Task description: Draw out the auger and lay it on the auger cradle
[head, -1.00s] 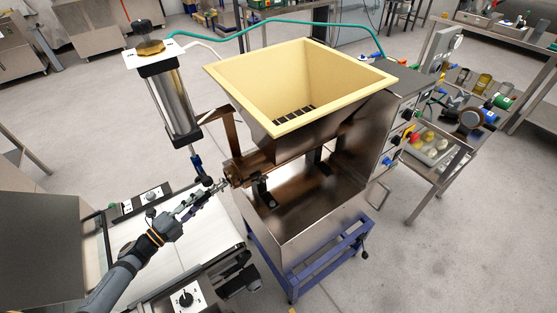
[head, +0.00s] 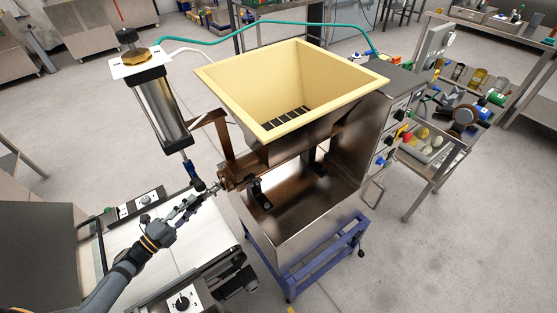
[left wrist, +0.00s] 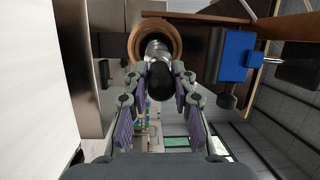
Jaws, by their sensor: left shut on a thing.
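My left gripper (head: 207,194) is at the mouth of the machine's barrel, below the yellow hopper. In the left wrist view the left gripper (left wrist: 160,90) is shut on the auger (left wrist: 157,60), a dark and shiny metal end. The auger reaches into the round copper-coloured barrel opening (left wrist: 173,36); how far in is hidden. The barrel (head: 240,169) also shows in the head view. I cannot make out the auger cradle for certain. My right gripper is not in view.
The yellow hopper (head: 300,84) stands above the barrel. A metal cylinder (head: 163,108) hangs left of it. A white conveyor belt (head: 180,250) lies under my left arm. A trolley (head: 430,150) with parts stands at the right.

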